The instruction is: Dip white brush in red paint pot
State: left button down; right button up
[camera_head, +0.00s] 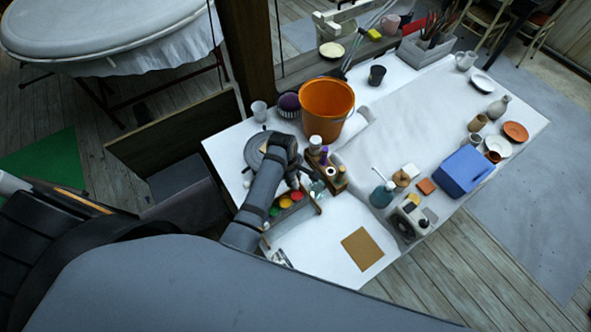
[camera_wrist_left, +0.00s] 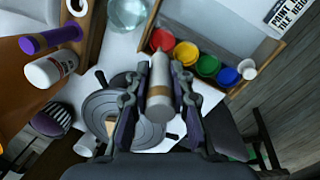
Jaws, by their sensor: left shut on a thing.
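My left gripper (camera_wrist_left: 160,95) is shut on the white brush (camera_wrist_left: 159,85) in the left wrist view. In the head view the left gripper (camera_head: 300,172) is above the back end of the paint tray, close to the red pot (camera_head: 297,195). The brush is too small to make out there. My right gripper is not in view.
A wooden bottle rack (camera_head: 336,187) and glass jar (camera_wrist_left: 128,12) are close by. An orange bucket (camera_head: 326,108) stands behind.

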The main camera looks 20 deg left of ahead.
pick_arm(q)
jog(key=shift+w+f, duration=0.1)
jog(key=shift+f, duration=0.35)
jog(key=shift+a+f, duration=0.15)
jog(key=shift+f, duration=0.55)
notch_tip(320, 180, down, 4)
jog(key=shift+r+b, duration=0.2)
jog(key=shift+b, duration=0.85)
jog(key=shift+f+b, duration=0.3)
jog(key=shift+f, duration=0.4)
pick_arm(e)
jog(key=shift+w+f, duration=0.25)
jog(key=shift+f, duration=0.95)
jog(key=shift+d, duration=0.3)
pick_arm(q)
jog(key=shift+r, duration=0.15)
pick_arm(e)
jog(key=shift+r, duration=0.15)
